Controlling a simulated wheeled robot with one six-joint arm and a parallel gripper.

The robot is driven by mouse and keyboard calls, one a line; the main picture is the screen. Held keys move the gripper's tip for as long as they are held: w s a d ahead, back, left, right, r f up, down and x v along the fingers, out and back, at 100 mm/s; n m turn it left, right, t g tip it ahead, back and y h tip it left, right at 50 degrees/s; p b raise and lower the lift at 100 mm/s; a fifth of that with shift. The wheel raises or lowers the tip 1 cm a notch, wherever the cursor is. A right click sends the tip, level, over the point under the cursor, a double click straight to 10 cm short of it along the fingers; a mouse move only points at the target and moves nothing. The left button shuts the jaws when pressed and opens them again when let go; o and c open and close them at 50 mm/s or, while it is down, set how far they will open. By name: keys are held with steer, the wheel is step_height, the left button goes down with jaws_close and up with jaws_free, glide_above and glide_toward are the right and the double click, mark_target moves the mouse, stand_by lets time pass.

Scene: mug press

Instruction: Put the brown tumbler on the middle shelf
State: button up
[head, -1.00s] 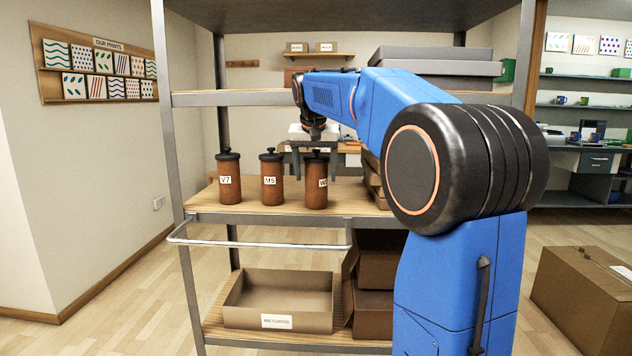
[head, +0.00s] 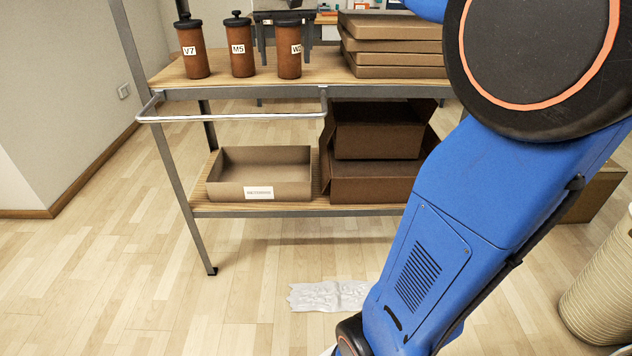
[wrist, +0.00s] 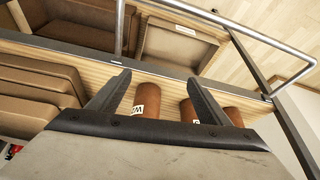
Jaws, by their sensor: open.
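Three brown tumblers with dark knobbed lids stand upright in a row on the middle shelf (head: 222,80) in the head view: V7 (head: 192,52), M5 (head: 241,50), and one with a partly hidden label starting with W (head: 289,58). My gripper (wrist: 158,75) is open. In the wrist view, the W tumbler (wrist: 161,90) shows between its fingers, and another tumbler (wrist: 187,110) is partly hidden by the right finger. In the head view, the fingers show behind the W tumbler at the top edge. I cannot tell whether they touch it.
Flat brown boxes (head: 392,45) are stacked to the right on the middle shelf. A metal rail (head: 240,117) runs along its front. A labelled open carton (head: 258,173) and larger boxes (head: 375,183) sit on the lower shelf. A pale crumpled sheet (head: 328,296) lies on the floor.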

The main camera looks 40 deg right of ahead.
steer(key=s+a+f+n+y, duration=0.1)
steer(key=s+a+f, duration=0.4)
steer(key=s+f, duration=0.8)
steer(key=s+a+f+n+y, duration=0.1)
steer(key=s+a+f+n, duration=0.3)
steer(key=s+f, duration=0.9)
steer(key=shift+s+a, duration=1)
steer(key=shift+s, duration=0.15)
